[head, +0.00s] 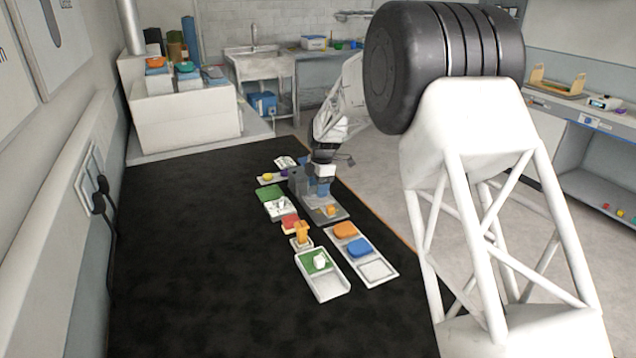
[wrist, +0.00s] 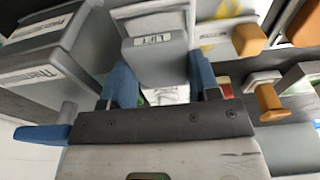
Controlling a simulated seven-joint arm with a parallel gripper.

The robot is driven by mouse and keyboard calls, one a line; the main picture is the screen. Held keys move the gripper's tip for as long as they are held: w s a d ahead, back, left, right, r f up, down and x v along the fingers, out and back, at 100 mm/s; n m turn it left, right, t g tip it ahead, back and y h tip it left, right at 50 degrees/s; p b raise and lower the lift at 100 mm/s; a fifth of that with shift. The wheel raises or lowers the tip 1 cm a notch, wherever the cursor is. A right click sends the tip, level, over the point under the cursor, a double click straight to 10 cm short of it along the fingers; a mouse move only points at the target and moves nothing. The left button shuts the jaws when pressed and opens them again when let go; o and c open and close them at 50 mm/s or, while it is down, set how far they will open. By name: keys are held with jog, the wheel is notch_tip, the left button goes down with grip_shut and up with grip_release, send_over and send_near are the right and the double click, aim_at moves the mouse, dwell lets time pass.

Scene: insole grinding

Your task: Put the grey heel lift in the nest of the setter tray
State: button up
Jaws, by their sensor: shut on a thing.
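In the wrist view, a grey block with a "LIFT" label, which I take as the grey heel lift (wrist: 160,57), sits between the two blue fingers of my gripper (wrist: 162,82). My gripper is shut on it; the finger contact is partly hidden. In the head view, my gripper (head: 320,187) is low over the dark bench mat, beside a grey block-like fixture; the lift is too small to tell there. A pale tray (head: 376,270) with an orange pad, a blue pad and an empty recess lies nearer the camera. I cannot tell surely whether it is the setter tray.
A white tray (head: 328,288) with a green pad and white piece lies at the front. An orange stand (head: 302,232), a red block (head: 289,221) and a green pad (head: 270,194) lie left of my gripper. The left of the black mat (head: 190,270) is clear.

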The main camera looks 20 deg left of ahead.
jog(key=shift+f, duration=0.55)
jog(key=shift+f, duration=0.6)
dwell(2.9)
jog(key=o, duration=1)
jog(key=shift+r, duration=0.1)
jog(key=shift+r, duration=3.45)
